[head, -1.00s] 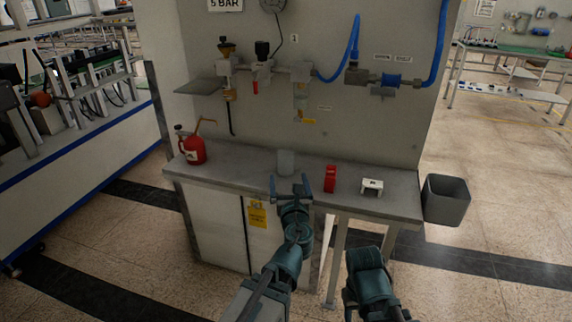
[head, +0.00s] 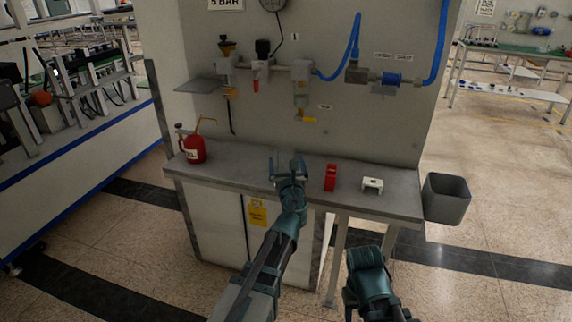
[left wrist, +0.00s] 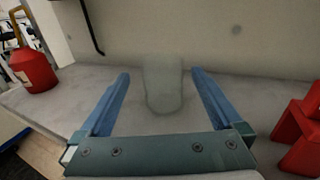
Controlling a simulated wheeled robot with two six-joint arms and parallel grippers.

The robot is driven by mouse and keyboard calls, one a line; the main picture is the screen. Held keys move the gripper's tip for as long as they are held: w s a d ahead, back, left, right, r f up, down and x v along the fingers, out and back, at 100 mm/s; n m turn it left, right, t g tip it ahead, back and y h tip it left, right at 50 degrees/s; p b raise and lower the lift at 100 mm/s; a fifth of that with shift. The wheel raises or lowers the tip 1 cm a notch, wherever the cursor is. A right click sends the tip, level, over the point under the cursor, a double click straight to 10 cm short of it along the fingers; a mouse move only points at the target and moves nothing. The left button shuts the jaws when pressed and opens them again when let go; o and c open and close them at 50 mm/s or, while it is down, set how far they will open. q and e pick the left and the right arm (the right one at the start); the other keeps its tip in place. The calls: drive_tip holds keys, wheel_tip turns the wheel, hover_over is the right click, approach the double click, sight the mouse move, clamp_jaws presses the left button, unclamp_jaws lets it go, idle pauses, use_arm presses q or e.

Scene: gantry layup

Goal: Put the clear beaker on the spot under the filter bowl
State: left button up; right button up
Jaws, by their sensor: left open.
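The clear beaker (left wrist: 163,88) stands upright on the grey bench, seen between the two fingers of my left gripper (left wrist: 160,92) in the left wrist view. The fingers are open, one on each side of it in the picture, and I see no contact. In the head view my left gripper (head: 287,170) is over the bench's front half and mostly hides the beaker. The filter bowl (head: 301,94) hangs on the wall panel above the bench, with a yellow drain handle below. No marked spot is visible under it.
A red oil can (head: 193,148) stands at the bench's left. A red block-like item (head: 330,177) and a small white bracket (head: 372,185) sit right of my left gripper. A grey bin (head: 446,198) is off the bench's right end.

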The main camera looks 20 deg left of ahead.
sight(285, 152)
use_arm(q)
drive_tip(key=x, duration=0.4)
drive_tip(key=shift+w+f, duration=0.3)
drive_tip(key=shift+w, duration=0.15)
drive_tip(key=shift+c, duration=0.3)
drive_tip(key=c, duration=1.4)
drive_tip(key=shift+c, duration=0.2)
drive_tip(key=shift+r, duration=0.1)
